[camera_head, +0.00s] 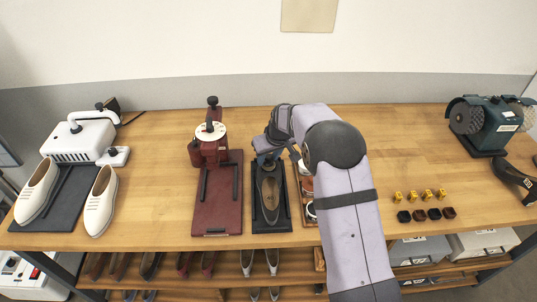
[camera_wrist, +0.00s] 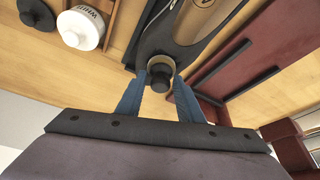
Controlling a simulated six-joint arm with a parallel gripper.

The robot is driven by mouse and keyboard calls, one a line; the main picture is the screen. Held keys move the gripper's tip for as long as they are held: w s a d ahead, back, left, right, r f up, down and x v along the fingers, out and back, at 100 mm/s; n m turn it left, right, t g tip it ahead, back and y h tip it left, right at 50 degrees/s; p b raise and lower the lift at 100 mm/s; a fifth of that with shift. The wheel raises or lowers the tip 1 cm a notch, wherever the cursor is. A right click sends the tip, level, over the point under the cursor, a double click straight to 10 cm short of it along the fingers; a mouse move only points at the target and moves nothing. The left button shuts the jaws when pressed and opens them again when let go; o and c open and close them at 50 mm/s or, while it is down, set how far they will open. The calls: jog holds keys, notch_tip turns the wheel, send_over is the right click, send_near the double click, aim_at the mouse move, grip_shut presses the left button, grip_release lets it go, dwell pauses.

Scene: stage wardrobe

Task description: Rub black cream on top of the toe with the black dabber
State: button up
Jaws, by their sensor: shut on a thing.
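A dark shoe (camera_head: 268,196) with a tan insole lies on a black mat (camera_head: 272,228) in the middle of the bench, its toe pointing away from the head camera. My gripper (camera_head: 268,156) is low at the toe end. In the wrist view its blue fingers (camera_wrist: 158,92) are shut on the black dabber (camera_wrist: 160,77), seen nearly end-on by its dark round handle and a pale band. The dabber is at the shoe's toe (camera_wrist: 165,40); whether it touches is hidden.
A white jar (camera_wrist: 80,28) stands beside the dark one. A red press (camera_head: 210,145) on a red base is left of the mat. White shoes (camera_head: 100,200) and a white machine (camera_head: 78,137) are far left. My arm hides part of the tray.

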jog(key=shift+w+r+p, duration=0.1)
jog(key=shift+w+p, duration=0.3)
jog(key=shift+w, duration=0.05)
jog(key=shift+c, duration=0.4)
jog(key=shift+w+f+p, duration=0.15)
jog(key=shift+w+p, duration=0.15)
jog(key=shift+w, duration=0.5)
jog(key=shift+w+f+p, duration=0.1)
jog(key=shift+w+p, duration=0.15)
jog(key=shift+w, duration=0.5)
jog(key=shift+s+f, duration=0.1)
jog(key=shift+s, duration=0.3)
jog(key=shift+s+b, duration=0.75)
jog(key=shift+s, duration=0.65)
jog(key=shift+s+r, duration=0.3)
jog(key=shift+w+r+p, duration=0.1)
jog(key=shift+r+p, duration=2.4)
jog(key=shift+r, duration=1.35)
